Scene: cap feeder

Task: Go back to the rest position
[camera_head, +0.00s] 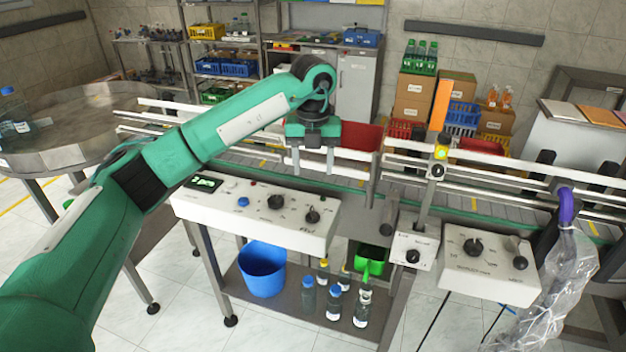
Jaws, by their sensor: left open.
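My left gripper (313,160) hangs from the end of my green left arm, which comes in from the left. Its two fingers point down and stand apart, with nothing seen between them. It is above the conveyor (345,188) and behind the white control box (262,213) with knobs and a small display. The fingertips appear clear of the conveyor rails, though the exact height is hard to tell. My right gripper is not in view.
More control boxes (487,268) stand at the right, beside a clear plastic bag (560,285). A round metal table (75,125) is at the left. A blue bucket (262,270) and several bottles stand on the lower shelf. Shelves and stacked boxes line the back wall.

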